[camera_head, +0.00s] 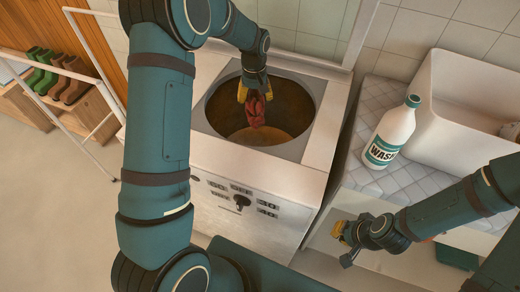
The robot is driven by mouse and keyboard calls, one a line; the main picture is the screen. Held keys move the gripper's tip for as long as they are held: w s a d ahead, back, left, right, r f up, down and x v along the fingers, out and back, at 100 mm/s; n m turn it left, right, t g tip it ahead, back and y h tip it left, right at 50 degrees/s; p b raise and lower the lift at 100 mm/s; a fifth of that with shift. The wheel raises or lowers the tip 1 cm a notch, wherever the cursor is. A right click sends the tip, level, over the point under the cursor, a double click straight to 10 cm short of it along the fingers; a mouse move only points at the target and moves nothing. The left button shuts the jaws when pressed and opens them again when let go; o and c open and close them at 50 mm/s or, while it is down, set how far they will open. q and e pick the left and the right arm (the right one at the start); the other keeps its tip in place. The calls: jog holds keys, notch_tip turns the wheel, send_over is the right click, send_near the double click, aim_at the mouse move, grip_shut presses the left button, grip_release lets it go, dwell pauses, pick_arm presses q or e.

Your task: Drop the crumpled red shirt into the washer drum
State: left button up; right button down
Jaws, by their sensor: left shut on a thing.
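The red shirt (256,109) is a small crumpled bundle hanging from my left gripper (255,92). The gripper's yellow fingers are shut on it. The shirt hangs over the round dark opening of the washer drum (221,106), in the top of the white washer (250,172). I cannot tell exactly how deep in the drum it hangs. My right gripper (343,238) is at the lower right, away from the shirt, in front of the counter. Its yellow fingertips are small and I cannot tell whether they are open.
A white WASH bottle (393,133) stands on the tiled counter (406,185) right of the washer, next to a large white basin (465,95). The raised lid is behind the drum. A white rack (88,78) and green and brown boots (69,83) are at the left.

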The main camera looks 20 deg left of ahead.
pick_arm(q)
jog(key=shift+f, duration=0.4)
jog(key=shift+r, duration=0.1)
jog(key=o, duration=1.3)
notch_tip(320, 180, up, 12)
